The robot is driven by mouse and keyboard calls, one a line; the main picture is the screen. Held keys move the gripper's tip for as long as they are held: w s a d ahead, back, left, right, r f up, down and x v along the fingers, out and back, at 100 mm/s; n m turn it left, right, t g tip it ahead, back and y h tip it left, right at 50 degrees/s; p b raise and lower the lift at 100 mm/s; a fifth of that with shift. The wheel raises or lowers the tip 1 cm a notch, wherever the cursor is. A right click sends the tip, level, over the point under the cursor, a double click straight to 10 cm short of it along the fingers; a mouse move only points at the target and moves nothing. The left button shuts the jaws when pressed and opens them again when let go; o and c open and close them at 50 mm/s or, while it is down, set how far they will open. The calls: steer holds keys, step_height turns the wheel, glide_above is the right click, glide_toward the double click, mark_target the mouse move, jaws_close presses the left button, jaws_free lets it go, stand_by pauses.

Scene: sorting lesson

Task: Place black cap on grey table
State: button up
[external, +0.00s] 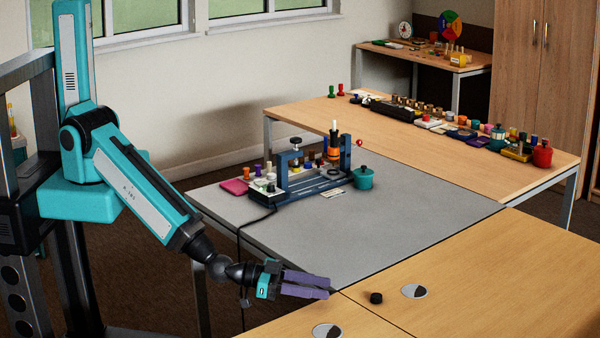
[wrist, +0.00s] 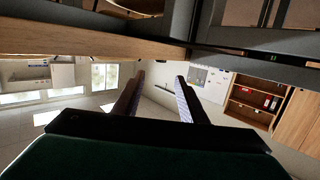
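The black cap (external: 376,298) is a small dark round piece on the wooden table at the front, close to its seam with the grey table (external: 420,205). My gripper (external: 325,288) has two long purple fingers and points right, by the near corner of the grey table, left of the cap. The cap stands clear of the fingertips in the external view. In the wrist view my gripper (wrist: 160,75) shows its fingers apart with nothing between them. The cap does not show in the wrist view.
Round half-grey markers (external: 414,291) lie on the front wooden table (external: 500,265).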

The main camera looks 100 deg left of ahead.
steer(key=shift+s+r+p, duration=0.15)
steer(key=shift+s+p, duration=0.45)
steer(key=shift+p, duration=0.05)
steer(key=shift+o, duration=0.9)
steer(key=shift+a+r, duration=0.1)
steer(key=shift+r, duration=0.1)
steer(key=shift+w+f, duration=0.1)
steer(key=shift+w, duration=0.05)
